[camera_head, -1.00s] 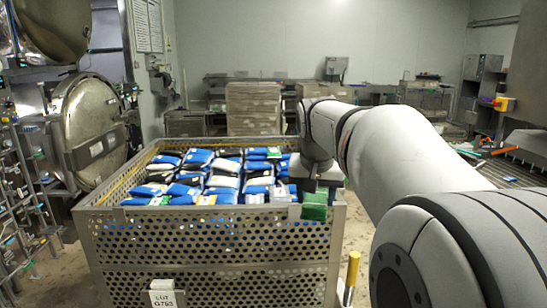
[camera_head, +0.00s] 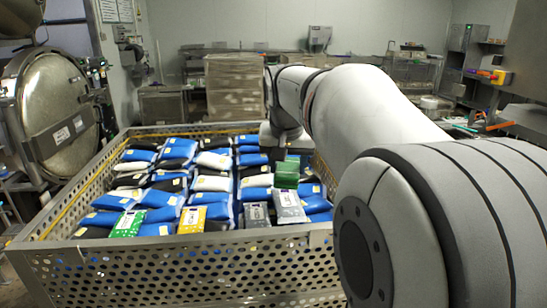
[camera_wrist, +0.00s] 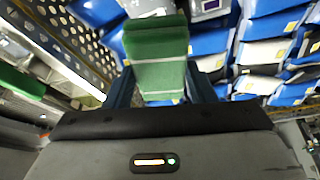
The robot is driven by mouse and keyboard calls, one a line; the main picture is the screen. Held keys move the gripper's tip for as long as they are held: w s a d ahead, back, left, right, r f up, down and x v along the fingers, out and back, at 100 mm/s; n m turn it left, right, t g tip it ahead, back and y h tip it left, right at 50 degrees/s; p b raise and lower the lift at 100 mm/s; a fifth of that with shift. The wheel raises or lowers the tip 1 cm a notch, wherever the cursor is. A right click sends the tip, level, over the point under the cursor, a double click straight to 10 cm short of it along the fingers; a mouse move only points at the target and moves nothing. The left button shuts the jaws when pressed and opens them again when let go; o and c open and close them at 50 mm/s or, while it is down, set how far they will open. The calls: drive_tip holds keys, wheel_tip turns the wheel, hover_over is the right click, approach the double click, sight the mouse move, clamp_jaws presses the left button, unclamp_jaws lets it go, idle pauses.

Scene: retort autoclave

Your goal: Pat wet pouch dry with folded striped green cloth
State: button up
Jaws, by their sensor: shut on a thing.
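My gripper (camera_wrist: 160,88) is shut on a folded green cloth (camera_wrist: 158,60), with a pale stripe near the fingers. In the head view the cloth (camera_head: 286,173) hangs below my wrist over the right part of the pouch load. Blue, black and white pouches (camera_head: 212,183) lie in rows beneath. Two grey-fronted pouches (camera_head: 289,206) (camera_head: 257,215) lie just nearer the camera than the cloth. I cannot tell which pouch is wet, nor whether the cloth touches one.
A perforated metal basket (camera_head: 180,275) holds the pouches; its walls rise around them. A green-fronted pouch (camera_head: 128,223) and a yellow-fronted one (camera_head: 191,219) lie at its near side. A round steel autoclave door (camera_head: 55,105) stands at the left.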

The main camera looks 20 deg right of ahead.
drive_tip(key=shift+s+d+f+b, duration=0.1)
drive_tip(key=shift+f+b, duration=2)
drive_tip(key=shift+f, duration=0.85)
drive_tip(key=shift+s+f+b, duration=0.1)
drive_tip(key=shift+f+b, duration=0.4)
drive_tip(key=shift+f, duration=0.15)
drive_tip(key=shift+r+p, duration=2.7)
drive_tip(key=shift+r, duration=0.95)
drive_tip(key=shift+f, duration=0.1)
